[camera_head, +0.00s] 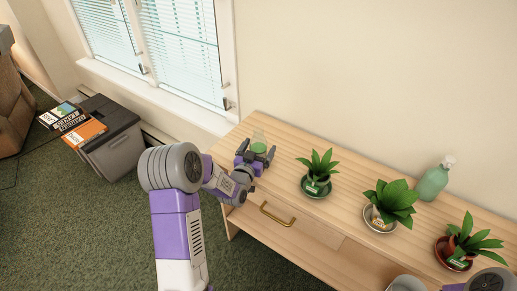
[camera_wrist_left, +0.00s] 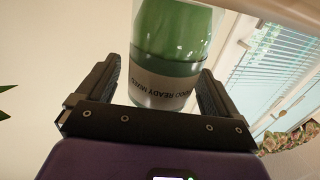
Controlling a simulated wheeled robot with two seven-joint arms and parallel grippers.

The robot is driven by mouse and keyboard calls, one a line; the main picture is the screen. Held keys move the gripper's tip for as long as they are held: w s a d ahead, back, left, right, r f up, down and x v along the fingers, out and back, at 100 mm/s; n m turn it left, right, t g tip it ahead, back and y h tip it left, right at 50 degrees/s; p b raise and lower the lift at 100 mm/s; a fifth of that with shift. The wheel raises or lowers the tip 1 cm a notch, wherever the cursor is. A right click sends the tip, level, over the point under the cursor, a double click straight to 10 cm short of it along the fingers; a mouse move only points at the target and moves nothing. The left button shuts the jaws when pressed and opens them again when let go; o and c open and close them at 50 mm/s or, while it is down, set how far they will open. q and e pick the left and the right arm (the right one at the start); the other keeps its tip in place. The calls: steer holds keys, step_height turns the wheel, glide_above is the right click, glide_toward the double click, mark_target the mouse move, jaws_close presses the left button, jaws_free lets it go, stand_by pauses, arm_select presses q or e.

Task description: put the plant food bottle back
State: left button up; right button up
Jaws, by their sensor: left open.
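A clear bottle with green content (camera_head: 258,142) stands at the left end of the wooden cabinet top. In the left wrist view the bottle (camera_wrist_left: 170,45) shows large, with a grey label reading partly "READY MIXED"; its top is cut off. My left gripper (camera_head: 257,158) is open at the bottle. In the wrist view its two fingers (camera_wrist_left: 160,85) are on either side of the bottle, with a small gap visible on the left. My right gripper is not in view; only a part of my right arm shows at the bottom right.
The wooden cabinet (camera_head: 337,207) holds three potted plants (camera_head: 318,172) (camera_head: 392,200) (camera_head: 466,242) on saucers and a green spray bottle (camera_head: 432,182) near the wall. A grey box (camera_head: 112,140) with magazines on top stands left on the carpet. A window is behind.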

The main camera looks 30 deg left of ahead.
arm_select(q)
steer(key=shift+r, duration=0.2)
steer(key=shift+s+p, duration=0.3)
steer(key=shift+s, duration=0.05)
steer(key=s+d, duration=0.1)
steer(key=s, duration=1)
steer(key=shift+d+p, duration=0.3)
steer(key=shift+d, duration=0.05)
steer(key=shift+s+f, duration=0.1)
